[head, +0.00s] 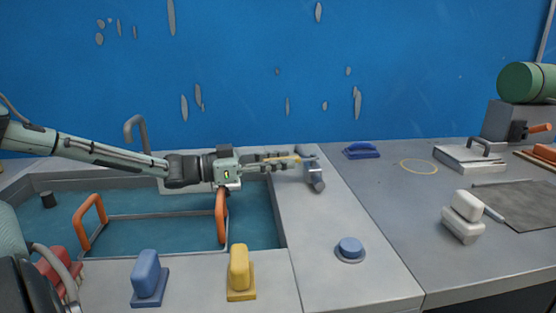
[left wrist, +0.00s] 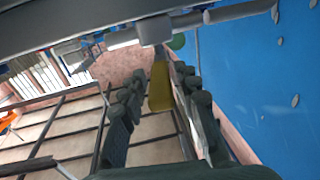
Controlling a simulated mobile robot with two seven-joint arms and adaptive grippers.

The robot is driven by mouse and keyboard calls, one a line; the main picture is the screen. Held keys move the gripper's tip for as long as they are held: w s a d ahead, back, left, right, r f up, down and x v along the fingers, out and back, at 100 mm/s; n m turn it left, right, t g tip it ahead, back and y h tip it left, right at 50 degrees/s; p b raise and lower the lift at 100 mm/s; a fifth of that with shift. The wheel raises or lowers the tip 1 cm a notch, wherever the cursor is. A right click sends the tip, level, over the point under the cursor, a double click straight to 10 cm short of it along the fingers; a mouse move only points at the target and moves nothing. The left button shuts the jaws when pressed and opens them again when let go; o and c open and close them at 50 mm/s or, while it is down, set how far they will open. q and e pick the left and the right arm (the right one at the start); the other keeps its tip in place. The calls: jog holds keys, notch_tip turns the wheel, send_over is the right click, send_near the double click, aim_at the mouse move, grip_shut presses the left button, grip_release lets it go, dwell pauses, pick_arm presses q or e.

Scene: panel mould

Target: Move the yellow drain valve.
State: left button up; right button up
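A yellow lever (left wrist: 160,87) sits on a grey pipe fitting (head: 314,176) on the ledge right of the tank; I take it to be the drain valve. In the head view, only a thin strip of the lever shows between my fingers. My left gripper (head: 275,161) reaches in from the left over the tank, its fingers pointing right. In the left wrist view, its two dark fingers (left wrist: 163,105) stand on either side of the lever, with a small gap visible at each side. My right gripper is not in view.
A yellow block handle (head: 240,270) and a blue one (head: 148,277) stand on the front ledge. Orange handles (head: 221,214) rise at the tank, below my left wrist. A blue knob (head: 349,249) and a white block (head: 463,216) are to the right. The grey surface between them is clear.

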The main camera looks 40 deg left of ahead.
pick_arm(q)
jog(key=shift+o, duration=0.3)
jog(key=v, duration=1.1)
jog(key=shift+s+a+r, duration=0.1)
jog(key=shift+s+a, duration=0.15)
jog(key=shift+s, duration=0.2)
jog(key=shift+c, duration=0.4)
